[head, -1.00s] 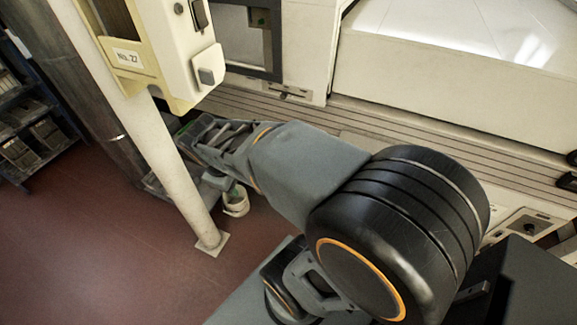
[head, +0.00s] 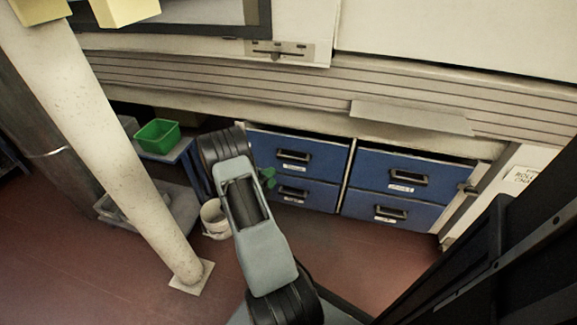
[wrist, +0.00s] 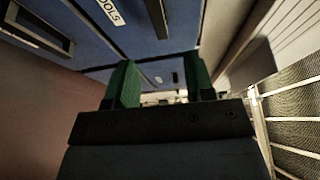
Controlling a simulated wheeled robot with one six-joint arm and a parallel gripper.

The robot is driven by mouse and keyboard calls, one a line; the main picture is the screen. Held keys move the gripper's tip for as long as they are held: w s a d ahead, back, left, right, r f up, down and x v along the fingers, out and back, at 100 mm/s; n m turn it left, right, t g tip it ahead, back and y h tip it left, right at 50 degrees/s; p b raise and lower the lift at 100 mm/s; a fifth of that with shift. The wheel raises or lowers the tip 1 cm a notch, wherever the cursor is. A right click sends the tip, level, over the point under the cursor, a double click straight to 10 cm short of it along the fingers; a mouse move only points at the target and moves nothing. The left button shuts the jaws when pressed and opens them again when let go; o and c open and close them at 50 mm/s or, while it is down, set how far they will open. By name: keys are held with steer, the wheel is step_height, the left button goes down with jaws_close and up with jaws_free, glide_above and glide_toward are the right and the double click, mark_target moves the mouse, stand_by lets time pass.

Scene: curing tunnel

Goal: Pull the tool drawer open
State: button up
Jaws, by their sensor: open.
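A blue drawer front with a white label ending in "OOLS" (wrist: 100,30) fills the top left of the wrist view. A dark handle (wrist: 158,14) is beside that label. In the head view, blue drawers stand under the ledge in a left stack (head: 325,172) and a right stack (head: 430,170), all looking shut. Their labels are too small to read there. My gripper (wrist: 160,82) has green fingers spread apart with nothing between them. In the head view my gripper (head: 267,178) is partly hidden by my arm, in front of the left stack. I see no contact with a handle.
A white post (head: 110,165) stands at the left. A green bin (head: 157,135) sits on a small blue stand behind it, with a white bucket (head: 215,218) on the floor nearby. The slatted ledge (head: 200,82) overhangs the drawers. Red floor is clear before the right stack.

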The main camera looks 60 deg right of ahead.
mark_target(292, 160)
steer(key=d+b, duration=0.1)
steer(key=d, duration=0.3)
steer(key=d+b, duration=0.1)
steer(key=d, duration=0.4)
steer(key=s+d+b, duration=0.1)
steer(key=d+b, duration=0.1)
steer(key=d, duration=0.2)
steer(key=shift+d+f, duration=0.3)
steer(key=shift+d, duration=0.05)
steer(key=shift+c, duration=0.2)
jaws_close()
